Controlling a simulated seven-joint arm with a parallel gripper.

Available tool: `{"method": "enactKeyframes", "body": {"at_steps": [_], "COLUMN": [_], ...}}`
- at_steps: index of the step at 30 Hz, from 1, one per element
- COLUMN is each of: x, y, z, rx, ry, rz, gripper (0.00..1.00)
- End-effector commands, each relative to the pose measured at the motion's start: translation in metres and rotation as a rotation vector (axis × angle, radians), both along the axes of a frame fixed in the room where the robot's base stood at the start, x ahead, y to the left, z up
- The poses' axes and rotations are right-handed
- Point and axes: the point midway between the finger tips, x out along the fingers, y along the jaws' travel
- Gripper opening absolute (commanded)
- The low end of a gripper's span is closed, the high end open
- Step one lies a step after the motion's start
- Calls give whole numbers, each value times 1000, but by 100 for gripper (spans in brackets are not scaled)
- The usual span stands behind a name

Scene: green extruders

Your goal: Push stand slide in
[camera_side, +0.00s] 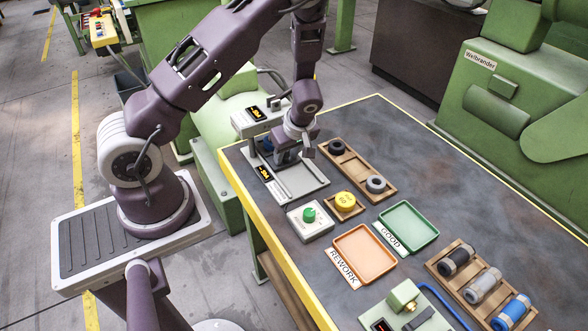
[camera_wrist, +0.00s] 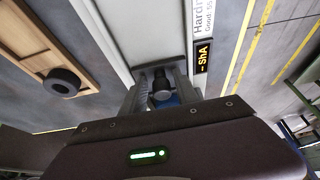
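The hardness stand (camera_side: 305,180) is a grey base plate with rails, a black-and-yellow readout and an upright head (camera_side: 257,117) at its back. My gripper (camera_side: 287,157) points down over the base plate, in front of the head. The readout (camera_wrist: 203,53) shows "- ShA". The slide itself is mostly hidden.
A wooden rack (camera_side: 358,170) with dark and grey rings stands right of the stand. A yellow puck (camera_side: 345,200) and a green-button box (camera_side: 310,220) sit in front. The orange REWORK tray (camera_side: 364,254) and green GOOD tray (camera_side: 407,227) are empty.

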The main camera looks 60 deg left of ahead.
Motion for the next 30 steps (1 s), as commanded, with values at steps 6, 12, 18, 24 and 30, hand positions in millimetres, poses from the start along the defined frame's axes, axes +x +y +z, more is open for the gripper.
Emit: {"method": "enactKeyframes", "body": {"at_steps": [6,12,18,24,30], "x": [-2,-1,-1,0,0], "y": [-1,0,0,-10,-33], "z": [5,27,43,50,63], "rx": [-1,-1,0,0,0], "ry": [5,1,2,2,1], "rz": [3,2,1,-2,-3], "gripper": [44,44,44,44,44]}}
